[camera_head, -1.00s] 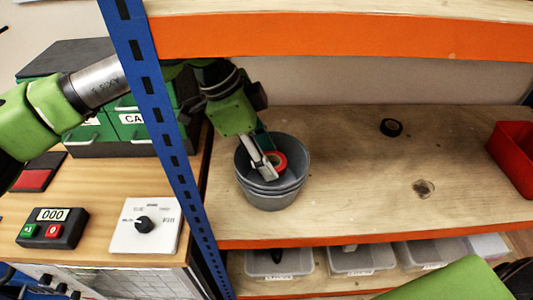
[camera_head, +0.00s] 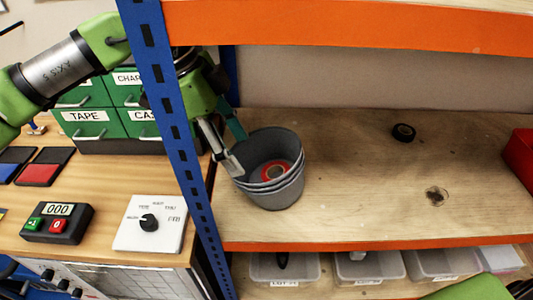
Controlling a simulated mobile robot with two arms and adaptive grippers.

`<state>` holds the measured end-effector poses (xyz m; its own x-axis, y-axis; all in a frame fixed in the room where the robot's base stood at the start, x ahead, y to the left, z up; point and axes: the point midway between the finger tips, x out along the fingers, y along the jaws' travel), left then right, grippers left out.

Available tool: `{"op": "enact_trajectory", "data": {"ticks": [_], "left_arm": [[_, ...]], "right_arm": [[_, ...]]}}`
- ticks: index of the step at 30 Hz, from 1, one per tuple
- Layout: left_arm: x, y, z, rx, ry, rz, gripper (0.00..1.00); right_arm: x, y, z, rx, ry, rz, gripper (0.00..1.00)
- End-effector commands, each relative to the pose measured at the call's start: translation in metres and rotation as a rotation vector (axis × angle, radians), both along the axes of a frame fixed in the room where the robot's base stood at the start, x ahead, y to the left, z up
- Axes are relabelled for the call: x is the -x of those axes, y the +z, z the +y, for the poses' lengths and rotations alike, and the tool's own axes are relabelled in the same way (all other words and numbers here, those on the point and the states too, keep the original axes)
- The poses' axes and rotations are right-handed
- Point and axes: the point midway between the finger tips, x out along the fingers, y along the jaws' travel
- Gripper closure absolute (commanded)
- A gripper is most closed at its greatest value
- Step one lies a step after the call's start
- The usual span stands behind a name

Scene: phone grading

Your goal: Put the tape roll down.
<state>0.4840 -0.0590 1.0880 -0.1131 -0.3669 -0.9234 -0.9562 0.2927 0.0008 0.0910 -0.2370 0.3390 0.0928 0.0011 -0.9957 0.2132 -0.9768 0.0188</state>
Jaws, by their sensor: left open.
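The red tape roll (camera_head: 276,171) lies inside the grey bucket (camera_head: 287,197), which looks like a nested stack standing on the wooden shelf. My left gripper (camera_head: 237,151) is open and empty at the bucket's left rim, with its fingers apart from the roll. One finger is near the rim's left side and the teal one is just behind it; whether they touch the rim I cannot tell. My right gripper is not clearly in view; only a green part of my arm shows at the lower right.
A blue upright post (camera_head: 179,135) stands in front of my left arm. An orange shelf beam (camera_head: 350,29) runs above. A red bin (camera_head: 519,155) stands at the right. Green drawers (camera_head: 87,124) are at the left. The shelf's middle is clear.

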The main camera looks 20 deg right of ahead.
Motion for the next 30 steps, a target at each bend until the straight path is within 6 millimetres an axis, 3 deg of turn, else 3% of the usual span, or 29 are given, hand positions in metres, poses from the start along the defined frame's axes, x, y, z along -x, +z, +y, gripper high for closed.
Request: {"op": "enact_trajectory", "data": {"ticks": [6, 11, 26, 30], "left_arm": [[-0.011, -0.001, 0.035, 0.002, 0.002, -0.001, 0.42], [-0.014, 0.0, 0.045, 0.0, -0.001, 0.0, 0.42], [-0.014, 0.001, 0.046, 0.007, -0.003, 0.0, 0.42], [-0.018, 0.012, 0.031, 0.135, -0.041, -0.007, 0.42]], "right_arm": [[0.0, -0.013, -0.001, 0.001, 0.001, 0.001, 0.78], [0.001, -0.015, -0.001, 0.0, 0.001, 0.001, 0.78], [0.001, -0.014, 0.001, 0.0, 0.001, 0.002, 0.78], [0.001, -0.011, 0.002, -0.002, 0.0, 0.002, 0.78]]}}
